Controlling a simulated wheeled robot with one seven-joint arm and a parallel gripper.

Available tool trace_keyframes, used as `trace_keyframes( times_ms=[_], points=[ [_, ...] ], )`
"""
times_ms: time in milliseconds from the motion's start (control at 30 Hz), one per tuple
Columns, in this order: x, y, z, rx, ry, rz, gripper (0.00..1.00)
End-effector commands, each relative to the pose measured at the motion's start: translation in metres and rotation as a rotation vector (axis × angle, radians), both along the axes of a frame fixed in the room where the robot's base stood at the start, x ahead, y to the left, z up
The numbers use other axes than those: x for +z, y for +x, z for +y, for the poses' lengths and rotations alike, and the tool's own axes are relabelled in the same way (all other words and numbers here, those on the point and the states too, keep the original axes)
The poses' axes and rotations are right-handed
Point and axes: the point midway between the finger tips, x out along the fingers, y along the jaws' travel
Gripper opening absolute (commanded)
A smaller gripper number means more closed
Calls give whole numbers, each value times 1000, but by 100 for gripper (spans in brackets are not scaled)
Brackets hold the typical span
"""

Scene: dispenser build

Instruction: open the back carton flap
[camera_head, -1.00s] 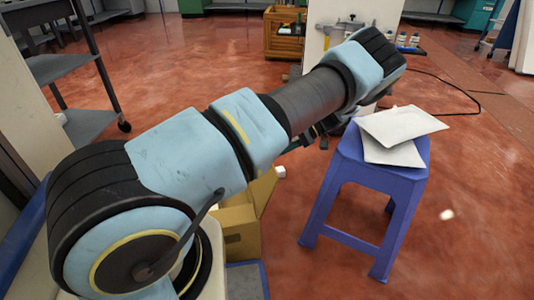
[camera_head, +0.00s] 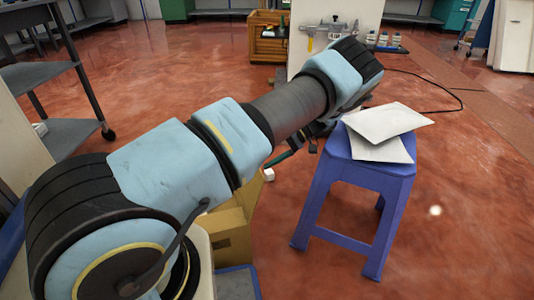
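A brown cardboard carton (camera_head: 228,240) stands low in the picture, behind and below my arm. One raised flap (camera_head: 250,196) shows at its upper right. My arm hides much of the carton and its other flaps, so I cannot tell how they stand. My gripper (camera_head: 298,146) is partly in view as dark parts under the far end of the arm, above and to the right of the carton. It looks apart from the flap. Its fingers are too hidden to tell whether they are open or shut.
A blue stool (camera_head: 370,172) with white envelopes (camera_head: 388,122) on top stands right of the carton. A small white block (camera_head: 268,174) shows by the flap. A grey shelf cart (camera_head: 68,136) is at left. A wooden crate (camera_head: 268,40) stands at the back. Red floor is clear at right.

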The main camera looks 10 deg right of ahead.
Motion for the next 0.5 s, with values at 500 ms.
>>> trace_keyframes(
  times_ms=[500],
  points=[
    [54,-2,1,1,-7,3,36]
  ],
)
